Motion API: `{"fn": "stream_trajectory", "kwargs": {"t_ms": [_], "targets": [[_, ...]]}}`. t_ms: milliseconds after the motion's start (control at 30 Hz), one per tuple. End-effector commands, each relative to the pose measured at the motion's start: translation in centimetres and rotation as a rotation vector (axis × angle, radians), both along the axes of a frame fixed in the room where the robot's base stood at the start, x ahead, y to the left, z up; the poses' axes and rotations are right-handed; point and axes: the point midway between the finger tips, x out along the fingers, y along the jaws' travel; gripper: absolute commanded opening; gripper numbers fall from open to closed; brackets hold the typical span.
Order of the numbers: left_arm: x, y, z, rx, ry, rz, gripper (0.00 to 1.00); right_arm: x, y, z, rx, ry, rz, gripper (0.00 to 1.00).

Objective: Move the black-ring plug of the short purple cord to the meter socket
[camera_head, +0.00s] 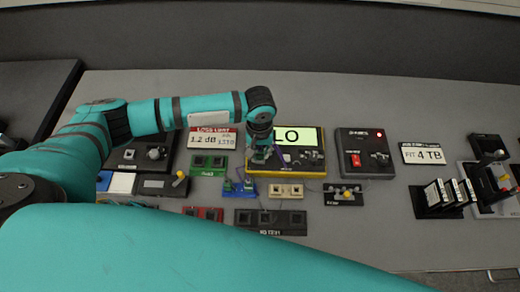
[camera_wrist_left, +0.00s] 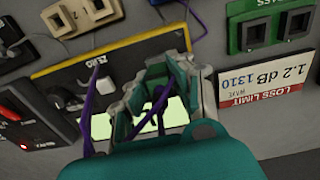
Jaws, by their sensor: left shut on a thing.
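The meter (camera_head: 314,164) is a black box with yellow edging and a lit pale-green display reading "LO". It also shows in the left wrist view (camera_wrist_left: 112,62), partly covered by my gripper. My left gripper (camera_head: 262,154) is over the meter's left side, and its fingers (camera_wrist_left: 158,68) are shut on the purple cord's plug. The plug is mostly hidden between the fingers, and its ring colour cannot be told. The purple cord (camera_wrist_left: 86,112) hangs in loops beside and between the fingers. The meter socket cannot be made out clearly. My right gripper is out of view.
A blue socket block (camera_head: 240,188), a tan socket block (camera_head: 286,190) and a green socket block (camera_head: 208,164) sit close to the meter. A black box with a red switch (camera_head: 367,153) stands to its right. Upright black-and-white cards (camera_head: 440,196) stand farther right. Table behind the meter is clear.

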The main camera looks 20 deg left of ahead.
Motion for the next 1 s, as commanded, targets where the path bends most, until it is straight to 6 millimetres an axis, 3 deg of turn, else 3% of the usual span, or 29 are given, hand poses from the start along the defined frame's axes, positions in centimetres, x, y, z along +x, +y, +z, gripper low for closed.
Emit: {"fn": "stream_trajectory", "kwargs": {"t_ms": [433,467,633,1000], "targets": [[-0.06,-0.03,-0.75,-0.001,0.002,-0.001,0.00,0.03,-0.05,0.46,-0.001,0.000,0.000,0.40],[-0.04,-0.04,-0.76,0.000,0.001,-0.001,0.24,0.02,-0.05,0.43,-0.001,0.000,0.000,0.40],[-0.04,-0.02,-0.76,0.000,0.001,-0.001,0.46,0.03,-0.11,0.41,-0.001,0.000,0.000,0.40],[-0.02,0.00,-0.75,0.000,0.000,0.000,0.48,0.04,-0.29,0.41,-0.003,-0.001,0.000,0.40]]}}
